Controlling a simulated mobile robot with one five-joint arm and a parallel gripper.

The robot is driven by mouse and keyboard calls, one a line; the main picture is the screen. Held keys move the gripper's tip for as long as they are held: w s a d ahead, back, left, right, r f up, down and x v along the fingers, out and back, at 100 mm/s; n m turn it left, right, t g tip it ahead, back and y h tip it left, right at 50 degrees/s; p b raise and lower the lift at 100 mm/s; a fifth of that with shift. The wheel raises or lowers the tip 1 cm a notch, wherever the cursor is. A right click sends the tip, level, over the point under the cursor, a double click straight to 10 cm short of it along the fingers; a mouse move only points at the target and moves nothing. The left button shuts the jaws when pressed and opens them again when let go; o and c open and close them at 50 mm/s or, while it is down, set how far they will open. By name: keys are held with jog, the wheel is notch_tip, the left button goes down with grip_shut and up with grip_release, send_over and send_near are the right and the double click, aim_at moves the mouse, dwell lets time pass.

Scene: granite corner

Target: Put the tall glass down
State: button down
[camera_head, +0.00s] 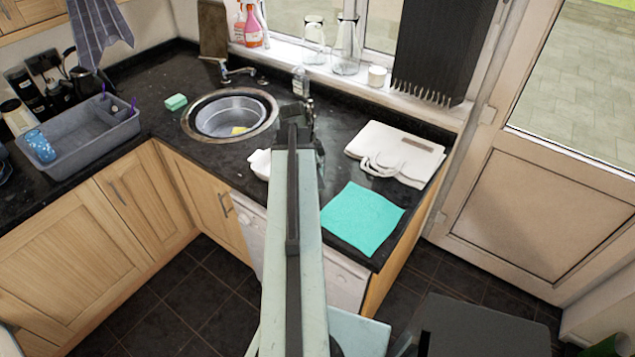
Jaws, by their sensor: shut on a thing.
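My gripper (298,112) is at the far end of my outstretched arm, over the counter between the sink and the white bag. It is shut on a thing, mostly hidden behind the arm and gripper. A small clear, glassy shape (300,82) shows just above the gripper and looks like the top of the tall glass. I cannot tell whether its base touches the dark counter (335,150).
A round sink (190,124) with a tap lies left of the gripper. A white bag (395,152) and a turquoise cloth (361,218) lie to the right. A white dish (260,163) sits near the arm. A glass jar (314,42) and a carafe (346,48) stand on the windowsill.

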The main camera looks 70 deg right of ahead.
jog(key=shift+d+f+b, duration=0.1)
jog(key=shift+f+b, duration=1.9)
jog(key=shift+f, duration=0.05)
jog(key=c, duration=0.5)
grip_release()
jog(key=shift+r, duration=0.1)
jog(key=shift+r, duration=0.1)
jog(key=p+v, duration=1.2)
jog(key=shift+s+r, duration=0.1)
jog(key=shift+s, duration=0.05)
